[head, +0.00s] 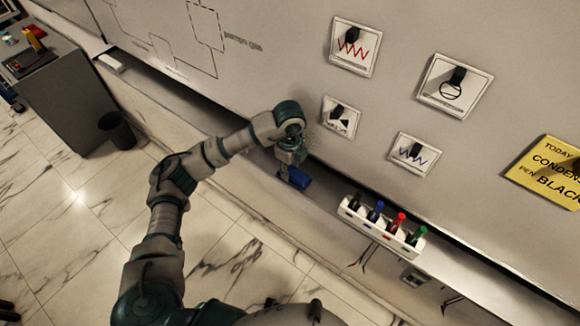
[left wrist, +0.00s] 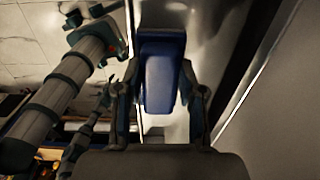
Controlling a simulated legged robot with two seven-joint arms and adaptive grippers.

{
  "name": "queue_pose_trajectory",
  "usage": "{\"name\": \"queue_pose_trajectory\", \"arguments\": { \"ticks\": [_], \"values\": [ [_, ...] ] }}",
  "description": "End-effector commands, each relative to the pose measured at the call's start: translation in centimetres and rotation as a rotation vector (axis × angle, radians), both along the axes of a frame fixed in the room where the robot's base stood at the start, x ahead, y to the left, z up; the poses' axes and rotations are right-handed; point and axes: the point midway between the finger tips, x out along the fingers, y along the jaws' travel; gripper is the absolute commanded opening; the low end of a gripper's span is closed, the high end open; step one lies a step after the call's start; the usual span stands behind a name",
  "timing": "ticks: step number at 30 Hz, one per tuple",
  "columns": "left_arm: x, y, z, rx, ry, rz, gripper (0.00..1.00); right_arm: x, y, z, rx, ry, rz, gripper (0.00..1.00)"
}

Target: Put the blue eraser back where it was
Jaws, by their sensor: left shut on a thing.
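The blue eraser (head: 299,179) is at the whiteboard's ledge, near the middle of the head view. My left gripper (head: 290,165) is shut on it from above. In the left wrist view the blue eraser (left wrist: 160,78) sits between the two fingers of my left gripper (left wrist: 161,88). I cannot tell whether the eraser touches the ledge (head: 240,128) or is just above it.
A white holder (head: 372,231) with several coloured markers stands on the ledge, right of the eraser. A white block (head: 111,63) lies at the ledge's far left. Magnet cards, one of them a coil card (head: 355,47), and a yellow sign (head: 548,172) are on the board.

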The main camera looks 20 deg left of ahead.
Motion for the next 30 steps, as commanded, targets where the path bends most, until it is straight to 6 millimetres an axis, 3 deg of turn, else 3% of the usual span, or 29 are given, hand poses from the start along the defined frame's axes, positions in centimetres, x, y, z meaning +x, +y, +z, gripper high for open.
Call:
{"name": "queue_pose_trajectory", "arguments": {
  "ticks": [1, 2, 4, 13, 17, 30],
  "values": [
    [0.0, 0.0, 0.0, 0.000, 0.000, 0.000, 0.06, 0.0, 0.0, 0.0, 0.000, 0.000, 0.000, 0.40],
    [0.0, 0.0, 0.0, 0.000, 0.001, 0.000, 0.46, 0.0, 0.0, 0.0, 0.000, 0.000, 0.000, 0.40],
    [0.0, 0.0, 0.0, 0.000, 0.001, 0.000, 0.64, 0.0, 0.0, 0.0, 0.001, 0.000, 0.000, 0.40],
    [0.0, 0.0, 0.1, 0.000, 0.001, 0.000, 0.64, 0.0, 0.1, -0.1, 0.001, -0.001, 0.000, 0.40],
    [0.0, 0.0, 1.0, -0.001, -0.001, 0.000, 0.64, 0.0, 0.1, -0.3, 0.001, -0.001, 0.000, 0.40],
    [0.1, 0.1, 10.1, 0.000, -0.003, 0.002, 0.64, 0.0, 0.1, -1.0, 0.001, 0.000, 0.000, 0.40]
  ]
}}
